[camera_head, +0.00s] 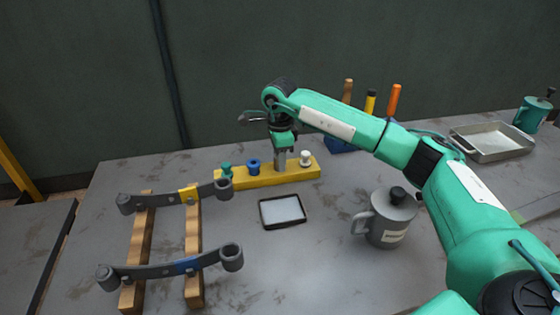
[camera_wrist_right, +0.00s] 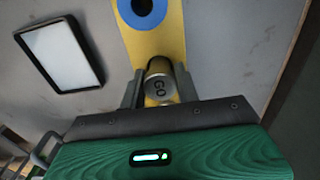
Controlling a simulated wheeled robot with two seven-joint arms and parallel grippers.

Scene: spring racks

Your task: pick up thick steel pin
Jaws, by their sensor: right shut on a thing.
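The thick steel pin (camera_wrist_right: 160,84) shows in the right wrist view as a metal cylinder with a marked end, between the two fingers of my right gripper (camera_wrist_right: 160,92). In the head view my right gripper (camera_head: 282,160) is over the yellow block (camera_head: 268,178) and shut on the pin. The pin is at the yellow block; whether its lower end is still in the block cannot be told. A green pin (camera_head: 226,170), a blue pin (camera_head: 253,166) and a white pin (camera_head: 305,158) stand in the same block. My left gripper is not in view.
A dark-rimmed tray (camera_head: 283,211) lies in front of the block. Two leaf springs rest on a wooden rack (camera_head: 195,235) at left. A grey can (camera_head: 388,218) stands below my right arm. A metal pan (camera_head: 493,143) is at far right. Screwdrivers stand behind.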

